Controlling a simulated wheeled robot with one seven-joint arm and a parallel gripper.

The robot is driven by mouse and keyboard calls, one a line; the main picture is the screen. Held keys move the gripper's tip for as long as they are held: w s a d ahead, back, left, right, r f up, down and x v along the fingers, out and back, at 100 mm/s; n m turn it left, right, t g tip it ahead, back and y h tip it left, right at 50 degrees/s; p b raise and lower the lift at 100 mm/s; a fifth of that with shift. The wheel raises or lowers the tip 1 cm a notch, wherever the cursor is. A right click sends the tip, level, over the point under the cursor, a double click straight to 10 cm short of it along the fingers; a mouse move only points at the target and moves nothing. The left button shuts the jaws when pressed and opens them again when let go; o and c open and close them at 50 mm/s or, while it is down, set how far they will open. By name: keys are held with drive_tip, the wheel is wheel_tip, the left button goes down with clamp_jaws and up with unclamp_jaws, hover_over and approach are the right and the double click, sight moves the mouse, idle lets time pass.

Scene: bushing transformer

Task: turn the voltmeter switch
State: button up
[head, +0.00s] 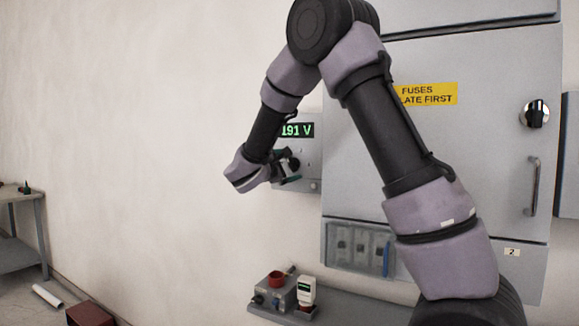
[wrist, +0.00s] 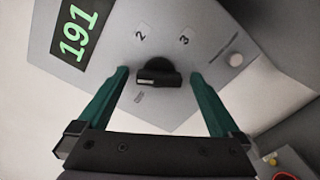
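In the head view my gripper (head: 287,165) is at the voltmeter's front, and the arm hides most of the knob there.
A large grey fuse cabinet (head: 480,130) with a black knob (head: 534,114) and a handle (head: 533,187) stands to the right. Below, a shelf (head: 345,302) holds a small grey box (head: 272,295) and a white device (head: 306,290).

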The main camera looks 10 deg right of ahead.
drive_tip(key=v, duration=1)
drive_tip(key=shift+s+a, duration=0.25)
drive_tip(key=shift+s, duration=0.05)
